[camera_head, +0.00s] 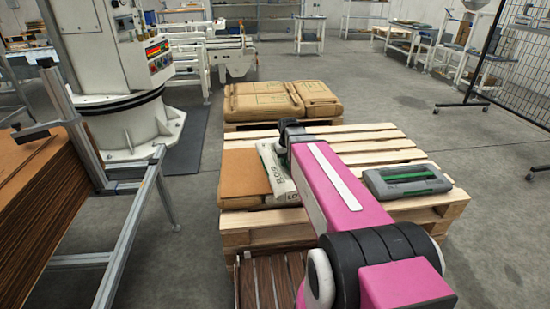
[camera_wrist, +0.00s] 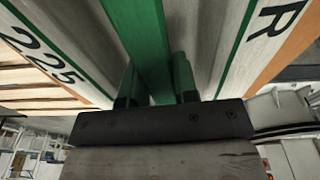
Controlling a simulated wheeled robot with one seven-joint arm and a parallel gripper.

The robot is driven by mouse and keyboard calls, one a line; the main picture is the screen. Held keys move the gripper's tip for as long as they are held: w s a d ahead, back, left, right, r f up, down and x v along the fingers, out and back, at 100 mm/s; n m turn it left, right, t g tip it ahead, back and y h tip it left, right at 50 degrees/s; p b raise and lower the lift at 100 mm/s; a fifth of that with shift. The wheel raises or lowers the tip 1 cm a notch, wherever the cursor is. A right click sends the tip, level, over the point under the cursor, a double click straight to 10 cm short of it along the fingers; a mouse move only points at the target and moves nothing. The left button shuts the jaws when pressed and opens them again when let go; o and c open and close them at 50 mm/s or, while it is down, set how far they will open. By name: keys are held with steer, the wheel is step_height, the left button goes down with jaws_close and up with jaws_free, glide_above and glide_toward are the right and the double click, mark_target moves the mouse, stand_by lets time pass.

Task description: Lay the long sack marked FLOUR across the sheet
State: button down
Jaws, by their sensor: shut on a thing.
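A pale sack with a green stripe (camera_head: 275,168) is in my gripper, at the right part of the brown sheet (camera_head: 240,174) on the near wooden pallet. Dark lettering shows on it, only partly readable. In the wrist view my gripper (camera_wrist: 157,82) is shut on the sack's green middle band (camera_wrist: 138,30), with "225" on the left and an "R" on the right. My pink arm hides the sack's right side in the head view. I cannot tell whether the sack touches the sheet.
A grey case-like item with green strips (camera_head: 405,180) lies on the pallet's right side. Bare slats (camera_head: 375,150) show behind it. Brown sacks (camera_head: 280,100) lie on a pallet behind. A metal frame with stacked brown sheets (camera_head: 40,190) and a white machine stand left.

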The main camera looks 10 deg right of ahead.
steer(key=w+n, duration=0.1)
steer(key=w+a+n, duration=0.1)
steer(key=shift+a+r+n, duration=0.2)
steer(key=shift+r+n, duration=0.2)
steer(key=w+n, duration=0.1)
steer(key=w+a+r+n, duration=0.1)
steer(key=n, duration=0.1)
steer(key=w+n, duration=0.1)
steer(key=n, duration=0.1)
steer(key=shift+a+r+g+y, duration=0.15)
steer(key=shift+r+g+y, duration=0.15)
steer(key=n, duration=0.1)
steer(key=w+r+n, duration=0.1)
steer(key=n, duration=0.1)
steer(key=w+a+n, duration=0.1)
steer(key=shift+w+a+r+n, duration=0.1)
steer(key=shift+w+r+n, duration=0.15)
steer(key=shift+n, duration=0.15)
steer(key=shift+w+a+r+n+g+y, duration=0.1)
steer(key=shift+w+a+r+n, duration=0.2)
steer(key=shift+n, duration=0.35)
steer(key=shift+w+a+r+n+g+y, duration=0.1)
steer(key=shift+w+n, duration=0.25)
steer(key=shift+n, duration=0.35)
steer(key=shift+w+a+r+n+g+y, duration=0.1)
steer(key=shift+w+r+n, duration=0.2)
steer(key=shift+n, duration=0.35)
